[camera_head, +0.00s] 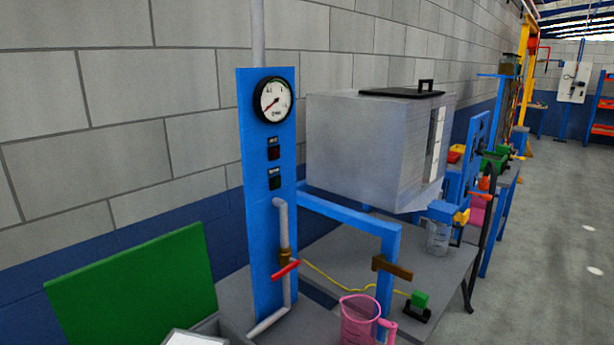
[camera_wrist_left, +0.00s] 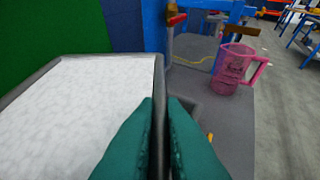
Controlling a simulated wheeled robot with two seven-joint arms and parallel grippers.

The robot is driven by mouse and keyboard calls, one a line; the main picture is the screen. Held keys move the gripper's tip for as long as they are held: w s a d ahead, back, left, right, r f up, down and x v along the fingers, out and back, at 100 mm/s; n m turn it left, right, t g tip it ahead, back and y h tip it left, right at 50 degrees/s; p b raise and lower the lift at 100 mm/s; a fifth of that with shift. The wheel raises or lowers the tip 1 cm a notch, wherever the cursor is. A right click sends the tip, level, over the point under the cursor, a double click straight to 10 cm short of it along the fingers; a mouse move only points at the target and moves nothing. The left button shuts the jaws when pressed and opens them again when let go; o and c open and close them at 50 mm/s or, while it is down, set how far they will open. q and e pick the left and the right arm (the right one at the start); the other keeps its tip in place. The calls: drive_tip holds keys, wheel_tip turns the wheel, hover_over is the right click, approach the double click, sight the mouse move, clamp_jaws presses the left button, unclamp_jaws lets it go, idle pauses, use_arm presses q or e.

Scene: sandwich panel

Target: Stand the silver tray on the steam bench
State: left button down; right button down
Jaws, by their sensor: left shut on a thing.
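The silver tray (camera_wrist_left: 88,57) is a grey-rimmed tray with a white speckled inside, at the left of the left wrist view. My left gripper (camera_wrist_left: 161,105) has teal fingers shut on its dark right-hand wall. A corner of the tray (camera_head: 212,325) shows at the bottom edge of the head view, in front of a green panel. The steam bench (camera_head: 430,265) has a grey top, a blue upright panel with a gauge, and a pipe with a red-handled valve. Whether the tray touches the bench is unclear. My right gripper is in neither view.
A pink jug (camera_head: 360,320) stands on the bench near the blue frame (camera_head: 350,213); it also shows in the left wrist view (camera_wrist_left: 232,68). A large grey box (camera_head: 365,145) is behind.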

use_arm(q)
drive_tip(key=shift+s+a+r+n+y, duration=0.15)
drive_tip(key=shift+a+r+n+y, duration=0.15)
drive_tip(key=shift+r+n+y, duration=0.25)
drive_tip(key=shift+s+a+r+n+y, duration=0.15)
drive_tip(key=shift+a+r+n+y, duration=0.15)
drive_tip(key=shift+r, duration=0.3)
drive_tip(key=shift+s+a+r+n+y, duration=0.15)
drive_tip(key=shift+a+r+n+y, duration=0.1)
drive_tip(key=shift+a+y, duration=0.1)
drive_tip(key=shift+d, duration=0.1)
